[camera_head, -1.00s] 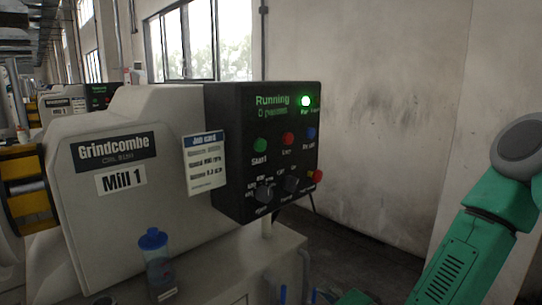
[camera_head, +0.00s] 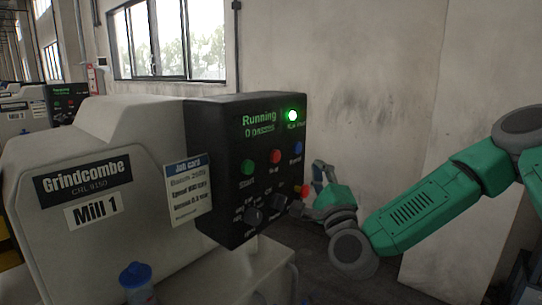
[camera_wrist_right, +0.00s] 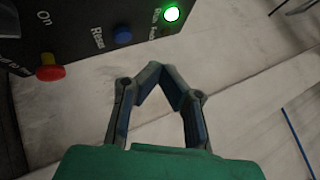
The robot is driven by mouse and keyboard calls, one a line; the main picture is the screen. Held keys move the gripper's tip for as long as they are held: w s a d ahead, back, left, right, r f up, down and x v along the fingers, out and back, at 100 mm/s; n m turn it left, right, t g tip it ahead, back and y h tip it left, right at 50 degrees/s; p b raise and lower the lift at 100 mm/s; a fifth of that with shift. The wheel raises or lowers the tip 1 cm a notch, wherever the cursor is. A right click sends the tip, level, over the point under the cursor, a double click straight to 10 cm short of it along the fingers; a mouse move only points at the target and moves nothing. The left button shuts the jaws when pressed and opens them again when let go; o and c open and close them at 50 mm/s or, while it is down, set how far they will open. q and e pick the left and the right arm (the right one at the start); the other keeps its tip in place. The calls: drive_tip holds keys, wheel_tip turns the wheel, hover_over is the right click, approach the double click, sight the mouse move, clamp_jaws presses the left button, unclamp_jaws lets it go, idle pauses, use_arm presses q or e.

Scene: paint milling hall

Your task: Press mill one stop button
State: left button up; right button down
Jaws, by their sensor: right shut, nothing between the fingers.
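The Mill 1 control panel (camera_head: 215,140) is a black box with a lit "Running" display. A red stop button (camera_head: 275,156) sits on its face between the green start button (camera_head: 247,167) and a blue reset button (camera_head: 297,148). A red knob on a yellow base (camera_head: 304,190) is at the lower right edge, and it also shows in the right wrist view (camera_wrist_right: 50,72). My right gripper (camera_head: 316,180) is beside the panel's right edge, its fingertips meeting (camera_wrist_right: 157,67) with nothing between them. The stop button is not visible in the right wrist view. My left gripper is not in view.
The green lamp (camera_head: 292,115) is lit at the panel's top right. A job card (camera_head: 188,190) hangs left of the panel, and a blue-lidded bottle (camera_head: 136,275) stands in front of the mill body (camera_head: 110,140). A bare wall (camera_head: 380,90) stands behind my right arm.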

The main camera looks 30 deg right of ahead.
sight(276, 156)
drive_tip(key=shift+d+f, duration=0.1)
drive_tip(key=w+a+b, duration=0.2)
drive_tip(key=w+a, duration=0.1)
drive_tip(key=w, duration=0.5)
drive_tip(key=shift+a, duration=0.15)
idle(0.4)
drive_tip(key=shift+w, duration=0.15)
idle(1.0)
drive_tip(key=shift+w+a+b, duration=0.25)
drive_tip(key=shift+b, duration=0.05)
